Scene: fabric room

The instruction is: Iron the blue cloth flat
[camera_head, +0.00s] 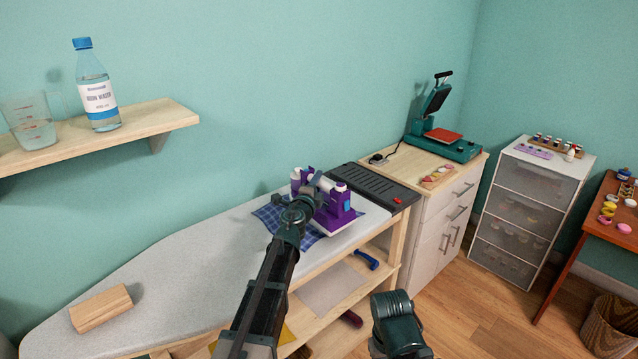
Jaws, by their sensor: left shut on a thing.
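The blue checked cloth (267,214) lies on the grey ironing board (190,257), towards its right end. A purple and white appliance (340,211), which looks like the iron, stands over the cloth and hides much of its middle. My left gripper (316,187) is at the appliance's upper part and is shut on it. My own arm hides part of the cloth and the exact grip. Whether the covered cloth is flat or creased cannot be seen. Of my right arm only a dark link shows at the bottom; its gripper is out of view.
A dark iron rest (372,186) with a red button is at the board's right end. A wooden block (101,308) lies at the left. A cabinet (445,205) with a teal heat press (443,137) stands right. A wall shelf (165,117) holds a bottle (97,95) and jug (30,125).

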